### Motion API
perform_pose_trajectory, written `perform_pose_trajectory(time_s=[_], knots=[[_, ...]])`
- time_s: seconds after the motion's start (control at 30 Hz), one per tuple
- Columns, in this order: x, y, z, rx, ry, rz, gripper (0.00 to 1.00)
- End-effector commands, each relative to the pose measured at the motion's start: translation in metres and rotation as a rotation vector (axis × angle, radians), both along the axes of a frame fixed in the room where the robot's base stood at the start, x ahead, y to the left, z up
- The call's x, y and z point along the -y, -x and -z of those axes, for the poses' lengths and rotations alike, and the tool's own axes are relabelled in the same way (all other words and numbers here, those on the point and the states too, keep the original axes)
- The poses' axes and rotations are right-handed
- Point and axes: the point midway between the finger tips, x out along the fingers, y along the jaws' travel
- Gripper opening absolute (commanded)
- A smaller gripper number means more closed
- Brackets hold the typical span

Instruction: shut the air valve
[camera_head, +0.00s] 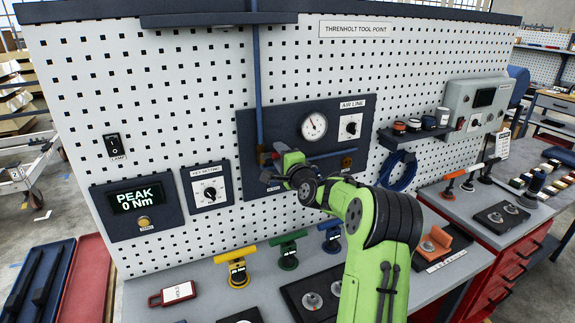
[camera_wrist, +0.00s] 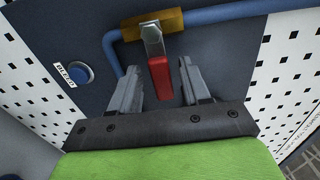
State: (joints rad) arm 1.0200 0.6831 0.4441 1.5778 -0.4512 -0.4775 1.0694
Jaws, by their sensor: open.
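The air valve is a brass-coloured body (camera_wrist: 150,24) on a blue pipe, with a steel lever ending in a red grip (camera_wrist: 160,76). In the wrist view the lever points down the picture, across the run of pipe beside the body. My gripper (camera_wrist: 158,68) is open, with one finger on each side of the red grip and a visible gap to both. In the head view my gripper (camera_head: 278,168) is at the lower left of the air line panel (camera_head: 247,125). There it hides the lever, and only part of the brass body (camera_head: 264,156) shows.
A blue button (camera_wrist: 80,73) labelled BLEED is left of my gripper. A pressure gauge (camera_head: 313,126) and a selector dial (camera_head: 350,127) sit on the panel. Yellow (camera_head: 238,272), green (camera_head: 288,250) and blue (camera_head: 331,237) T-handled tools stand on the bench below.

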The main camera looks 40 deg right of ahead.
Motion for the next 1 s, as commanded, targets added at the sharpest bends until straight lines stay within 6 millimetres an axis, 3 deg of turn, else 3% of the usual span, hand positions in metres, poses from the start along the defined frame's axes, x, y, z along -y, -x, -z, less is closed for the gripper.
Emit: perform_pose_trajectory(time_s=[0.5,0.67,1.0], knots=[[-0.032,0.129,0.003,-0.001,0.001,0.006,0.47],[-0.037,0.144,0.002,-0.002,-0.001,0.002,0.47],[-0.037,0.144,0.001,-0.001,-0.001,0.001,0.47]])
